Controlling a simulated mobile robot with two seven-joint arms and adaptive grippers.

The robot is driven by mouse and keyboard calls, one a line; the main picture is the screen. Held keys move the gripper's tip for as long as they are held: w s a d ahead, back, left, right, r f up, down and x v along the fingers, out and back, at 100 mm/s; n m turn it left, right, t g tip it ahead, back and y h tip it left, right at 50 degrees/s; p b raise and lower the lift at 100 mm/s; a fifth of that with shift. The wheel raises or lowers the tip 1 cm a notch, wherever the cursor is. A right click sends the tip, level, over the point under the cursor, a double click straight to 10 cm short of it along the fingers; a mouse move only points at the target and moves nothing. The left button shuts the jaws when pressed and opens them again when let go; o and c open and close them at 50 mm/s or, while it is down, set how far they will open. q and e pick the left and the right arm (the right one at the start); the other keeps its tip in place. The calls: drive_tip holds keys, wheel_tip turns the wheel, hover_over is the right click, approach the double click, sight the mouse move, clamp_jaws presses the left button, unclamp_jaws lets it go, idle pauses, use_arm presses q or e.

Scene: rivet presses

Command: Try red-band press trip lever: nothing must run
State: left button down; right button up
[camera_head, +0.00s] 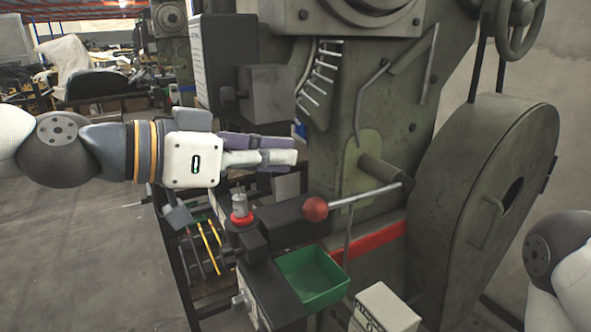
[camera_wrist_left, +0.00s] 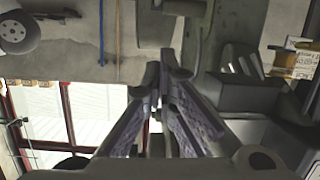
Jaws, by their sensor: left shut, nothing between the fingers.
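The green-grey press (camera_head: 375,140) carries a red band (camera_head: 370,241) low on its body. Its trip lever (camera_head: 362,197) is a metal rod with a red ball knob (camera_head: 316,208) on its left end, sloping up to a dark joint at the right. My left gripper (camera_head: 290,151) is shut and empty, above and slightly left of the knob, apart from it in the picture. Its closed fingers also show in the left wrist view (camera_wrist_left: 166,80), where I cannot make out the knob. Part of my right arm shows at the lower right; its gripper is out of view.
A large flywheel guard (camera_head: 488,190) stands right of the lever. Below the knob are a green tray (camera_head: 313,277) and a white box (camera_head: 385,310). A red-collared post (camera_head: 240,212) rises left of the knob. Dark control boxes (camera_head: 225,60) hang above my gripper. Open floor lies left.

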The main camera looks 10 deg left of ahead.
use_arm(q)
drive_tip(key=b, duration=0.1)
hover_over(316, 199)
drive_tip(key=w+d, duration=0.2)
drive_tip(key=f, duration=0.3)
drive_tip(key=shift+s+a, duration=0.15)
drive_tip(key=shift+s, duration=0.05)
drive_tip(key=shift+s+a+f, duration=0.65)
drive_tip(key=shift+f, duration=0.25)
drive_tip(key=shift+s+a+f, duration=0.2)
drive_tip(key=shift+f, duration=0.2)
use_arm(e)
drive_tip(key=shift+s+f+g, duration=0.3)
drive_tip(key=shift+s+f, duration=0.4)
drive_tip(key=shift+s, duration=0.05)
